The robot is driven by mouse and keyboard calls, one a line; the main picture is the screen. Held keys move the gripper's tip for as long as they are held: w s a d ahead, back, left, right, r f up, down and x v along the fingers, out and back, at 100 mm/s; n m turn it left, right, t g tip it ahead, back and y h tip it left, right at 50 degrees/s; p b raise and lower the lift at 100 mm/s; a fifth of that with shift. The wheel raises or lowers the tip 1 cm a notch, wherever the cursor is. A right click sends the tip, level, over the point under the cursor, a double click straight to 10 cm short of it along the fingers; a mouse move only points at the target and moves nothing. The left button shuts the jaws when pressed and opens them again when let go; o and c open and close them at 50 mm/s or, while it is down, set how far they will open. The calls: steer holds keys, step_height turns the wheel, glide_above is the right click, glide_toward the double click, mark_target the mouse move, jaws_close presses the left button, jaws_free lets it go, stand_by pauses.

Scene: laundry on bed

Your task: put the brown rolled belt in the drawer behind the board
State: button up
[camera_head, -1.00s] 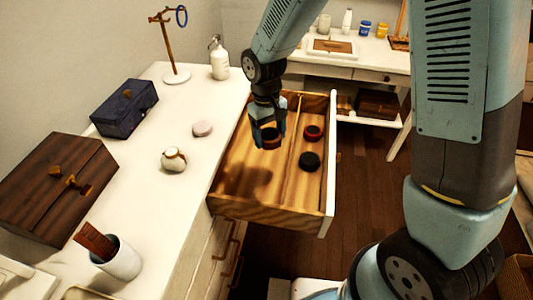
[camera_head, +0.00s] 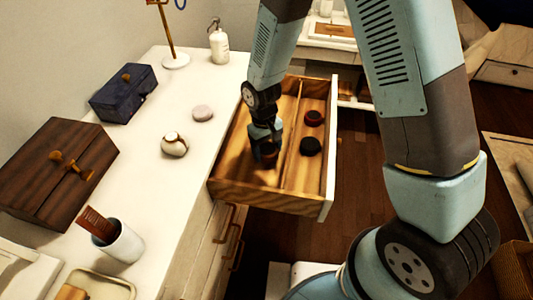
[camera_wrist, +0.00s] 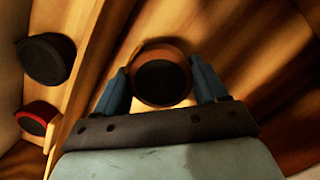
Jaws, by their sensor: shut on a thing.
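The brown rolled belt (camera_wrist: 160,77) shows in the wrist view as a round brown coil with a dark centre. My gripper (camera_wrist: 161,85) is shut on it, with a blue finger on each side. In the head view my gripper (camera_head: 266,150) is inside the open wooden drawer (camera_head: 245,193), in the wider left compartment, left of the long divider board (camera_head: 292,150). The belt (camera_head: 268,157) is partly hidden there by the fingers. It is low, close to the drawer floor; I cannot tell whether it touches.
A black roll (camera_head: 310,146) and a dark red roll (camera_head: 313,117) lie in the narrow right compartment.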

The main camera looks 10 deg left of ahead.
mark_target(264, 145)
steer(key=shift+f, duration=1.3)
steer(key=o, duration=1.1)
steer(key=shift+f, duration=0.1)
steer(key=shift+o, duration=0.2)
steer(key=r, duration=0.4)
steer(key=w+r, duration=0.1)
steer(key=r, duration=0.3)
steer(key=a+r, duration=0.1)
steer(key=r, duration=0.3)
steer(key=shift+w, duration=0.2)
